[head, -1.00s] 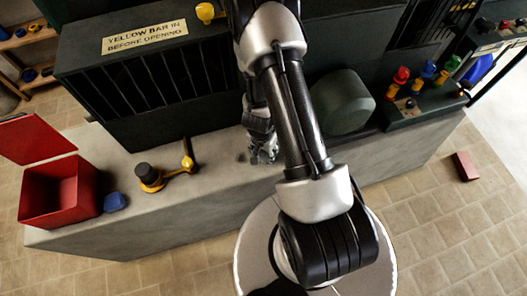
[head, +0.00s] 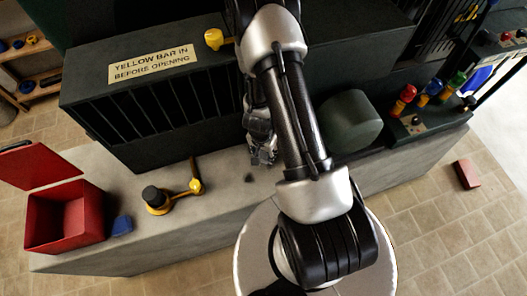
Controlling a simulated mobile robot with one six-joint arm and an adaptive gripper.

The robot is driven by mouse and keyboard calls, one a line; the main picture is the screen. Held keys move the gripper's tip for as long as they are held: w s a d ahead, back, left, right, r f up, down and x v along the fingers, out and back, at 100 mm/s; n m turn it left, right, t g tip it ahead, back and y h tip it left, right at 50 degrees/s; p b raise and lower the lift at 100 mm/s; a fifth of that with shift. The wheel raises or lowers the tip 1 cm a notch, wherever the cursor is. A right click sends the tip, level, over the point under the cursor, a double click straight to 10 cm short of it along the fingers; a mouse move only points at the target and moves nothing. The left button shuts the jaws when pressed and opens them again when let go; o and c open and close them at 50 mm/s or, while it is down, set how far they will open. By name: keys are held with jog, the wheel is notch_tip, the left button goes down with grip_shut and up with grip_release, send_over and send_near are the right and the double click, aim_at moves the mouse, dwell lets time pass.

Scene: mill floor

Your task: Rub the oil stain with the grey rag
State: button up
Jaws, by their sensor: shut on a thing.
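The oil stain (head: 249,179) is a small dark smudge on the grey bench top, left of my arm. My gripper (head: 263,155) hangs over the bench, a little behind and to the right of the stain, partly hidden by my arm. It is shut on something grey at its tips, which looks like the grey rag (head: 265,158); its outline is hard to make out. I cannot tell whether it touches the bench. The stain shows uncovered.
An open red box (head: 65,217) stands at the bench's left end, a blue cloth-like lump (head: 122,225) beside it. The dark slatted machine (head: 180,100) rises behind. A rounded green housing (head: 350,118) is at right.

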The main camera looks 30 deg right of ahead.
jog(key=shift+r+p, duration=2.05)
jog(key=shift+r, duration=0.55)
jog(key=shift+f, duration=0.15)
